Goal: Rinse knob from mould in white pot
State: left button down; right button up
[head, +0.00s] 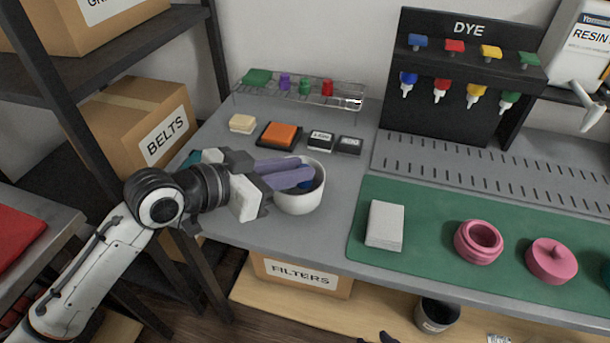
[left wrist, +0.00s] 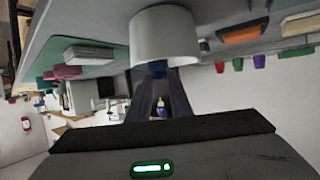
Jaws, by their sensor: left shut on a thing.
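The white pot (head: 298,203) stands on the grey bench near its front left, and it fills the top middle of the left wrist view (left wrist: 165,35). My left gripper (head: 304,178) reaches in from the left, with its purple fingers over the pot's rim and their tips within its mouth. They are shut on a small blue knob (head: 306,185), mostly hidden between the fingers and the pot wall. The knob shows between the fingertips in the left wrist view (left wrist: 157,67). A pink open round mould (head: 478,246) and a pink knobbed piece (head: 551,262) sit on the green mat. My right gripper is not in view.
A white block (head: 385,226) lies on the green mat (head: 430,215). Behind the pot are an orange pad (head: 279,135), small dark labelled boxes (head: 320,140) and a wire rack (head: 300,92). The dye stand (head: 465,75) is at the back. A shelf with boxes stands left.

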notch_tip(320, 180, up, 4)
jog(key=p, duration=0.4)
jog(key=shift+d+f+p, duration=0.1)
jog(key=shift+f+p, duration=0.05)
jog(key=shift+p, duration=0.2)
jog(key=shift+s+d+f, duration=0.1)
dwell(1.6)
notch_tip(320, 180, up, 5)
jog(key=p, duration=0.4)
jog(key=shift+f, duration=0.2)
dwell(0.4)
